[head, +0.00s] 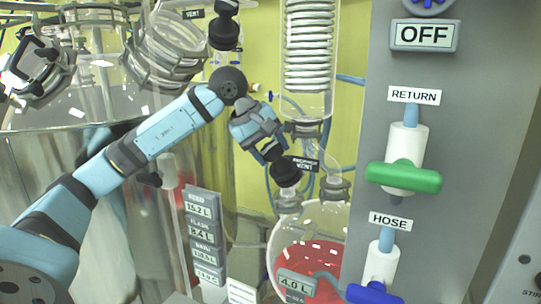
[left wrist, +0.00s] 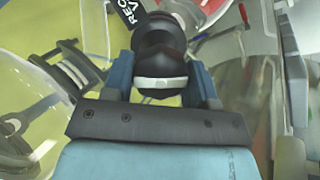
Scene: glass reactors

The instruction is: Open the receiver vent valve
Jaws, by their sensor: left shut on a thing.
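The receiver vent valve has a black knob (head: 287,173) with a small black label (head: 303,164) beside it, partly covered, above the round glass receiver (head: 340,222) holding red liquid. My left gripper (head: 274,153) reaches down to the knob from the upper left and is shut on it. In the left wrist view the black knob (left wrist: 160,50), with a pale band, sits between the two blue fingers of my left gripper (left wrist: 163,75). The label also shows there (left wrist: 130,10), cut off by the top edge. My right gripper is not in view.
A glass coil condenser (head: 308,60) hangs just above. Another black knob (head: 225,30) near a VENT label is higher up. A grey panel with a green RETURN handle (head: 404,177) and blue HOSE handle (head: 372,294) stands right. A large glass vessel (head: 75,105) stands left.

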